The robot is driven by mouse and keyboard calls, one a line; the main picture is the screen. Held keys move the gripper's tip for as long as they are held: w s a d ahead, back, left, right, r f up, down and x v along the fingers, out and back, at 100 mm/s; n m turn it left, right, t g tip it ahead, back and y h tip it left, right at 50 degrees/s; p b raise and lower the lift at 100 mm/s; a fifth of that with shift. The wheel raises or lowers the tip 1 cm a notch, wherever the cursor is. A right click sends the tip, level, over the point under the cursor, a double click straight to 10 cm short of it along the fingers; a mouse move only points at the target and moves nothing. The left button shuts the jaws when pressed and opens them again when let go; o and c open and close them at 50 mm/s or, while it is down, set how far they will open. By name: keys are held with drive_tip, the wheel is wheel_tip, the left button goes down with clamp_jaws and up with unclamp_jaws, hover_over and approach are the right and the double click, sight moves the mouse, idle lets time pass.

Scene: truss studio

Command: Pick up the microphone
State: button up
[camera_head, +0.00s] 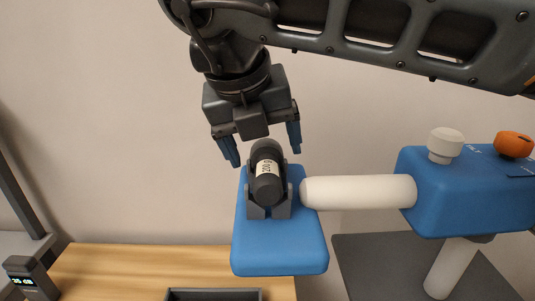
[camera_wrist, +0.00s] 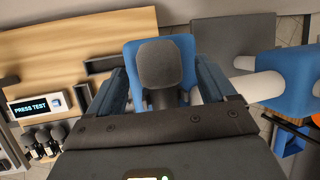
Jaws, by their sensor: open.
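The microphone (camera_head: 267,174) is dark grey with a rounded head and a cream label. In the head view it sits tilted in a grey cradle (camera_head: 269,211) on a blue block (camera_head: 280,247). In the wrist view the microphone (camera_wrist: 160,64) shows its dark rounded head between my two fingers. My gripper (camera_head: 262,158) is open and points down. Its blue fingertips stand on either side of the microphone's upper end, apart from it in the head view. In the wrist view my gripper (camera_wrist: 166,75) shows a finger to each side of the head. The microphone's lower part is hidden there.
A white bar (camera_head: 358,192) joins the cradle block to a blue housing (camera_head: 470,190) with a white knob (camera_head: 445,143) and an orange knob (camera_head: 513,144). A wooden table (camera_head: 120,268) lies below. A display (camera_wrist: 37,106) and several small dark microphones stand at left in the wrist view.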

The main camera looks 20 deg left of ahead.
drive_tip(key=shift+w+f, duration=0.3)
drive_tip(key=shift+f, duration=0.35)
drive_tip(key=shift+c, duration=0.3)
drive_tip(key=shift+r, duration=0.1)
drive_tip(key=c, duration=1.3)
